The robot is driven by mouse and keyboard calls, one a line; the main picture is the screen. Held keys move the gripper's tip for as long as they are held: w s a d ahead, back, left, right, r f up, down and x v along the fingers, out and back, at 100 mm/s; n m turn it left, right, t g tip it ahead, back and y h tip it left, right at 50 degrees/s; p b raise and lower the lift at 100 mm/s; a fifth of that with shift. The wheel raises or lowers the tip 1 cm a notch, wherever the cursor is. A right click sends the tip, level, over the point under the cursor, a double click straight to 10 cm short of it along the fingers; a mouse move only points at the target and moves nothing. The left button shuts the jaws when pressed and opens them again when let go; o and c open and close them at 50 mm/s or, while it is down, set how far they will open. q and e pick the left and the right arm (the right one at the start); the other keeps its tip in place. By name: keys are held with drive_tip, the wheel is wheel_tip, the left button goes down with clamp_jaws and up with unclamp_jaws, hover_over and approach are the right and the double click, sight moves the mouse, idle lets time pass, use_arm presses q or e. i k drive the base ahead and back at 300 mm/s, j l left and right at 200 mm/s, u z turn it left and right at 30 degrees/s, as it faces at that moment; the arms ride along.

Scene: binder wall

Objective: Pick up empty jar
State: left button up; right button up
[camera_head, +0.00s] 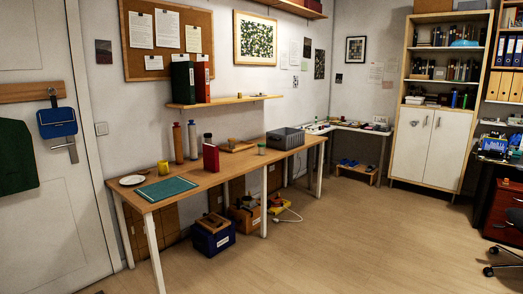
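A small jar-like container with a green top (262,149) stands on the long wooden table (228,171), in front of the grey crate. It looks like the empty jar, but it is too small to tell whether anything is in it. It stands apart from the things around it. Neither of my grippers is in view.
A blue box (213,239) stands beneath. The floor (340,240) in front is clear.

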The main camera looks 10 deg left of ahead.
sight(260, 150)
drive_tip(key=i+u, duration=0.1)
drive_tip(key=i, duration=2.35)
